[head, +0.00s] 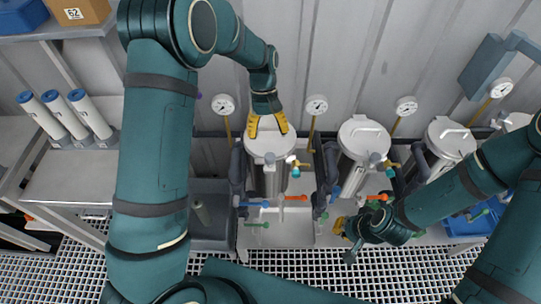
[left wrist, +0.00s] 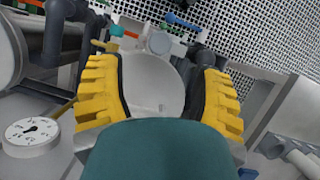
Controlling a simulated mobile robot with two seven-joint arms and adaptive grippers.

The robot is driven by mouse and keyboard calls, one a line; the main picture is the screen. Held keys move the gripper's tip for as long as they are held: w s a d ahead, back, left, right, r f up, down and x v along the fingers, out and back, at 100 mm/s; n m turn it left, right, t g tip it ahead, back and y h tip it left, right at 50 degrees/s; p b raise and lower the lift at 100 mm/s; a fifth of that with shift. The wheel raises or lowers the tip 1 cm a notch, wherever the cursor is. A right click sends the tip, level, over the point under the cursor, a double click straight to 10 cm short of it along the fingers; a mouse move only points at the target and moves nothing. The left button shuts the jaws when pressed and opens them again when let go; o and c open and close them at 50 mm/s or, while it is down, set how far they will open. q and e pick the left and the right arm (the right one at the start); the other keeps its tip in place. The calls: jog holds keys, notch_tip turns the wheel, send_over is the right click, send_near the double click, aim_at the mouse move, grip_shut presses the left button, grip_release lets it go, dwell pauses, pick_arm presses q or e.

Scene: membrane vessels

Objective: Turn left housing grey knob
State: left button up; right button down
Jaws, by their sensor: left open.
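The left housing (head: 269,180) is a pale upright vessel with a white lid (head: 284,145). Its grey knob (head: 269,158) sits at the lid's front edge; the knob also shows as a round grey disc in the left wrist view (left wrist: 159,42). My left gripper (head: 267,126) is open above the back of the lid, its yellow fingers apart. In the left wrist view my left gripper (left wrist: 163,85) has the lid between its fingers and the knob beyond the tips, untouched. My right gripper (head: 343,228) is low in front of the middle housing, partly hidden; its opening is unclear.
A brass fitting with a teal part (head: 294,161) sits right beside the grey knob. Dark pipes (head: 237,168) flank the housing. Pressure gauges (head: 223,104) stand behind. A blue-handled valve (head: 253,204) is lower down. White filter cartridges (head: 90,114) stand on the left bench.

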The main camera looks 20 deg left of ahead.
aim_at(270, 156)
pick_arm(q)
jog(key=x, duration=0.9)
jog(key=shift+o, duration=0.2)
grip_shut()
